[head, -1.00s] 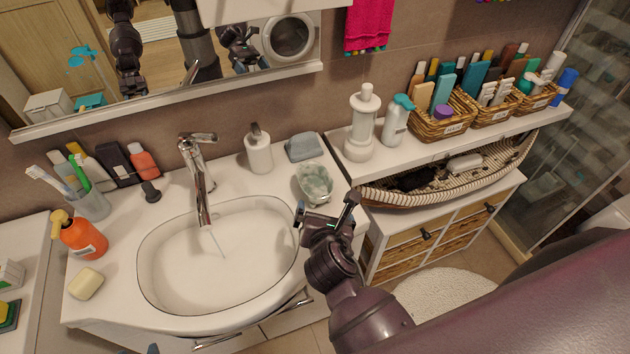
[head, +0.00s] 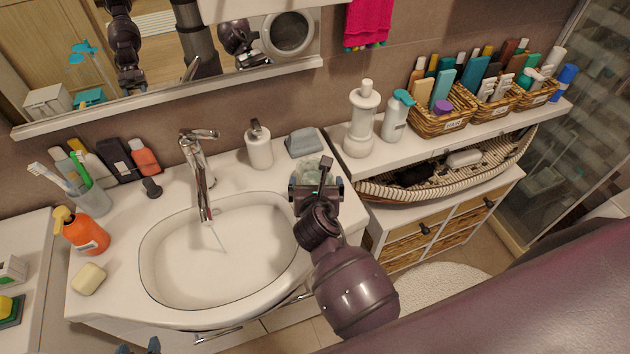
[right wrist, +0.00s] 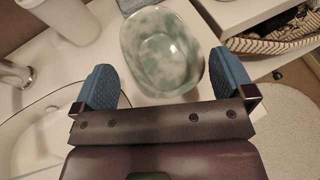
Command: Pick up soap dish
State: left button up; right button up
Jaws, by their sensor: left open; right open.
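The soap dish is a pale green, marbled oval bowl. In the head view the soap dish (head: 308,172) stands on the white counter right of the basin, mostly hidden behind my right gripper (head: 317,186). In the right wrist view the soap dish (right wrist: 163,52) looks empty and lies ahead, between the two blue fingers of the open right gripper (right wrist: 163,65). I cannot tell whether the fingers touch it. Only the tips of my left gripper (head: 140,346) show at the bottom edge of the head view; it is open and away from the dish.
A boat-shaped basket (head: 450,178) and a white bottle (head: 361,120) are to the right.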

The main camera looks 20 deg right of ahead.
aim_at(316, 179)
jog(key=shift+x, duration=1.85)
jog(key=shift+c, duration=0.3)
jog(key=c, duration=0.8)
